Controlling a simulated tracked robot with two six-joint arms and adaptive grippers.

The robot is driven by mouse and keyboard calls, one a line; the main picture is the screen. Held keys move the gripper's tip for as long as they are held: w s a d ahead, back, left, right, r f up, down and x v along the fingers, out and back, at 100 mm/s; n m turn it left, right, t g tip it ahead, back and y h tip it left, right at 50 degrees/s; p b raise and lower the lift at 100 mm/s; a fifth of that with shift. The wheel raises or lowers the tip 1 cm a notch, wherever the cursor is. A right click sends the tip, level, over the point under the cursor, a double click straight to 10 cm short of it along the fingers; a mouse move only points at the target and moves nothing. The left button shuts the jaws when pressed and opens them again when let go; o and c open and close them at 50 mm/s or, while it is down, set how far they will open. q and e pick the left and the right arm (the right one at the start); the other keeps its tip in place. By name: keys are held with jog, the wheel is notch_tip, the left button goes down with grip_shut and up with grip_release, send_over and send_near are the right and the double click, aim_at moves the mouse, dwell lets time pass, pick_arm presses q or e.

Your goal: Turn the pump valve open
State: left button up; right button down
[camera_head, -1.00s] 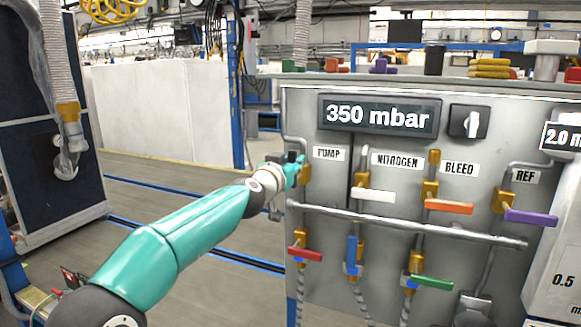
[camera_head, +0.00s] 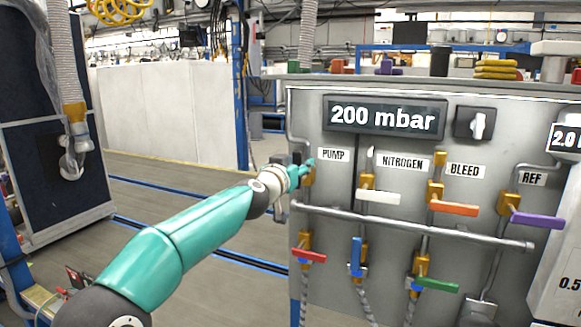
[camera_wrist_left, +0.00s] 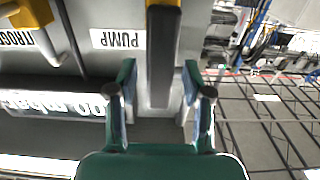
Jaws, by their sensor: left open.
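The pump valve (camera_head: 310,177) is on the left edge of the grey panel, beside the PUMP label (camera_head: 333,155); its yellow body shows, partly hidden by my gripper. In the left wrist view its dark handle (camera_wrist_left: 162,55) runs between my fingers. My left gripper (camera_head: 303,170) is open around the handle; in the left wrist view its fingers (camera_wrist_left: 160,95) stand on both sides of it. I cannot tell whether either finger touches it. The pressure display (camera_head: 384,116) reads 200 mbar. My right gripper is not in view.
White nitrogen (camera_head: 378,197), orange bleed (camera_head: 455,208) and purple ref (camera_head: 538,220) handles sit to the right. Red (camera_head: 310,256), blue (camera_head: 356,254) and green (camera_head: 437,284) handles are below a horizontal pipe (camera_head: 420,228).

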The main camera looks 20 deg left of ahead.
pick_arm(q)
jog(key=shift+s, duration=0.15)
jog(key=s, duration=1.1)
jog(key=shift+s, duration=0.3)
jog(key=shift+f, duration=0.1)
